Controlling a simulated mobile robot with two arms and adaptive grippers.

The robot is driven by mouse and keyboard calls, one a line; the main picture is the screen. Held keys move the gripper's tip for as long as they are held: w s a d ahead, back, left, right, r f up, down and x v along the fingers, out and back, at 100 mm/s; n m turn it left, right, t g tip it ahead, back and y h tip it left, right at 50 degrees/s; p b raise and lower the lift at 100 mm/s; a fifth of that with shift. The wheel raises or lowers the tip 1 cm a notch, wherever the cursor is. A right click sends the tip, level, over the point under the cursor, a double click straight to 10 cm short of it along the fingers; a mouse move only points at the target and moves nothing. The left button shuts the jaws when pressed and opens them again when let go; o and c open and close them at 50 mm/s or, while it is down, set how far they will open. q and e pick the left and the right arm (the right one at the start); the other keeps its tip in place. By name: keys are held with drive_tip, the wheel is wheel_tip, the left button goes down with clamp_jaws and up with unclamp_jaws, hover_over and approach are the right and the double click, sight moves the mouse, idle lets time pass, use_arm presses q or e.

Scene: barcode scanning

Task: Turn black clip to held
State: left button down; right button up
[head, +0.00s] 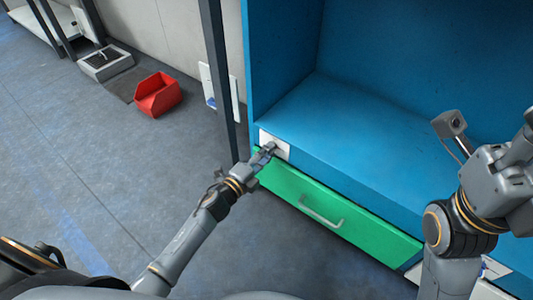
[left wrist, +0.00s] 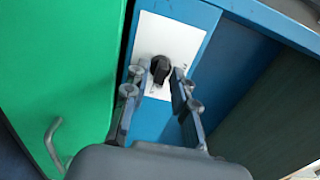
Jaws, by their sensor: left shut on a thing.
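The black clip (left wrist: 160,66) is a small dark knob on a white plate (left wrist: 168,34) in the left wrist view. The plate (head: 280,150) also shows at the blue cabinet's front left corner in the head view, where my gripper mostly hides the clip. My left gripper (head: 268,152) reaches the plate. In the left wrist view its fingers (left wrist: 157,72) are on either side of the clip, shut on it. My right arm is at the right of the head view; its fingertips do not show clearly.
A green drawer (head: 275,182) with a handle (head: 322,213) is just below the plate. The blue cabinet's shelf (head: 350,125) is empty. A dark post (head: 220,80) stands left of the cabinet. A red bin (head: 157,95) sits on the open floor farther left.

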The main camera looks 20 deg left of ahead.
idle(0.4)
use_arm(q)
drive_tip(key=c, duration=1.4)
unclamp_jaws()
drive_tip(key=shift+s, duration=0.1)
drive_tip(key=v, duration=1.2)
